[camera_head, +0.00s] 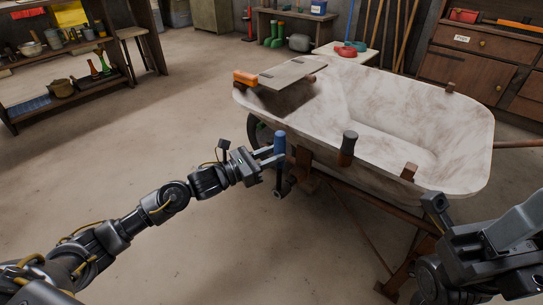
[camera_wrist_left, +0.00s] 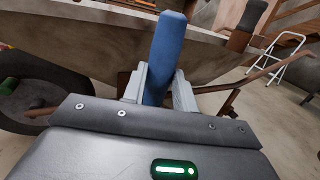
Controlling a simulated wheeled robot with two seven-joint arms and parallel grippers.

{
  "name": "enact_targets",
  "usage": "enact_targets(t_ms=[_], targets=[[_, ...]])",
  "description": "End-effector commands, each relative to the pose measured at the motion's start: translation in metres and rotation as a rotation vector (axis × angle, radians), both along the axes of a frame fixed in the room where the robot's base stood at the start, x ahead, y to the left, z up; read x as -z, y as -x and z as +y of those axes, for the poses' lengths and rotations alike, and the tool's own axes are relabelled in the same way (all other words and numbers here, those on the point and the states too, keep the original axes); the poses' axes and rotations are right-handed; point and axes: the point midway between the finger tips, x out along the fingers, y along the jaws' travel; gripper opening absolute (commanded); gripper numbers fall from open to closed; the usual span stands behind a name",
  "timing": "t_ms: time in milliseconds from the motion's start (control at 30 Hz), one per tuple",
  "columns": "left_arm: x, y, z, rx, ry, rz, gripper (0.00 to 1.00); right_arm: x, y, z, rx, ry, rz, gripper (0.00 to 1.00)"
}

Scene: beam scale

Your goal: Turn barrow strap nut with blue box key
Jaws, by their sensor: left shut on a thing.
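My left gripper (camera_head: 268,156) is shut on the blue box key (camera_head: 280,143), just left of the barrow's near side. The key stands roughly upright, its blue handle up and its dark metal end below the fingers. In the left wrist view the blue handle (camera_wrist_left: 166,48) rises between the two grey fingers (camera_wrist_left: 158,88). The barrow (camera_head: 425,112) has a pale, rust-stained tub on a brown frame. I cannot make out the strap nut. My right gripper (camera_head: 438,222) is at the lower right, near the barrow's frame; its opening is unclear.
A dark handle with a brown lower part (camera_head: 348,148) stands at the barrow's near rim. A board (camera_head: 291,74) and an orange object (camera_head: 245,78) lie across the tub's far left corner. The barrow's wheel (camera_wrist_left: 35,95) is beside my left gripper. Floor at left is clear.

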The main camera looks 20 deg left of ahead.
Motion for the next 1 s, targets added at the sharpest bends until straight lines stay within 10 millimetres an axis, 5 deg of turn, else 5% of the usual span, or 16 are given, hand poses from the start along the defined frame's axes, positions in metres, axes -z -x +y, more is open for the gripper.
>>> enact_targets(t_ms=[1000], targets=[[-0.001,-0.020,-0.008,0.000,0.002,-0.004,0.00,0.012,-0.002,0.001,0.003,0.009,0.004,0.36]])
